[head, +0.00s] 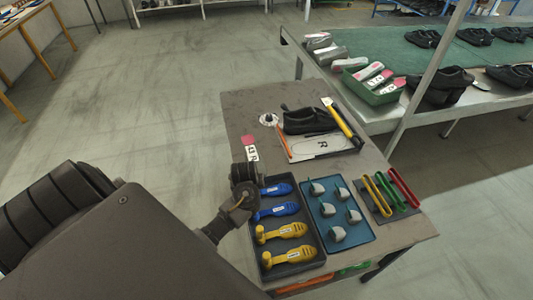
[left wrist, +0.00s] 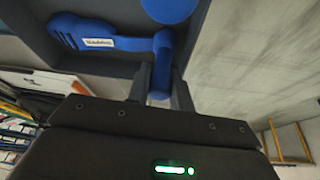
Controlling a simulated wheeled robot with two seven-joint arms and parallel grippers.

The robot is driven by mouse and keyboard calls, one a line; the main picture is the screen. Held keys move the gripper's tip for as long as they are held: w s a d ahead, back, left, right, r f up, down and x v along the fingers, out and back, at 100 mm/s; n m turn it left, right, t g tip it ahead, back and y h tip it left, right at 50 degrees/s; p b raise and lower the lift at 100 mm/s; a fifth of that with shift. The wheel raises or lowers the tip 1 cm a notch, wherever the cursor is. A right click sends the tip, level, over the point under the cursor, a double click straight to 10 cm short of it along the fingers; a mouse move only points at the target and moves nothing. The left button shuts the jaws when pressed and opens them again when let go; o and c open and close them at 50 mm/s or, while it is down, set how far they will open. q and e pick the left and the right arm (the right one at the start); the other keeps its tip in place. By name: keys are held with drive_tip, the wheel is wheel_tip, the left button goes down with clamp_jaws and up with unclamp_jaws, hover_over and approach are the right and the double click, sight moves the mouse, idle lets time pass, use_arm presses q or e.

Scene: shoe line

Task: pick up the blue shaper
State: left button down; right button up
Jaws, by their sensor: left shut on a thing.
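Two blue shapers lie in a dark tray (head: 292,262) on the small table, the far one (head: 277,190) above the near one (head: 277,211) in the head view. My left gripper (left wrist: 160,88) is shut on the heel-end stem of a blue shaper (left wrist: 105,42), one finger on each side. This appears to be the far one, still low at the tray. The round blue end of another shaper (left wrist: 170,8) shows beside it. In the head view my left wrist hides the far shaper's left end and the fingertips. My right gripper is not in view.
Two yellow shapers (head: 283,231) share the tray. A blue tray (head: 322,239) of grey-white pieces stands right of it, then red, green and yellow tools (head: 390,190). Floor left of the table is clear.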

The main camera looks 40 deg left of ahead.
use_arm(q)
drive_tip(key=shift+r, duration=0.55)
wheel_tip(320, 180, up, 3)
drive_tip(key=shift+a+f+p, duration=0.1)
drive_tip(key=shift+f+p, duration=0.1)
drive_tip(key=shift+p, duration=0.6)
drive_tip(key=s+r+p, duration=0.1)
drive_tip(key=s+r, duration=0.3)
drive_tip(key=s, duration=0.3)
drive_tip(key=s+a+r+p, duration=0.1)
drive_tip(key=s+r+p, duration=0.1)
drive_tip(key=s+r, duration=0.3)
drive_tip(key=shift+s+r, duration=0.15)
drive_tip(key=shift+s, duration=0.85)
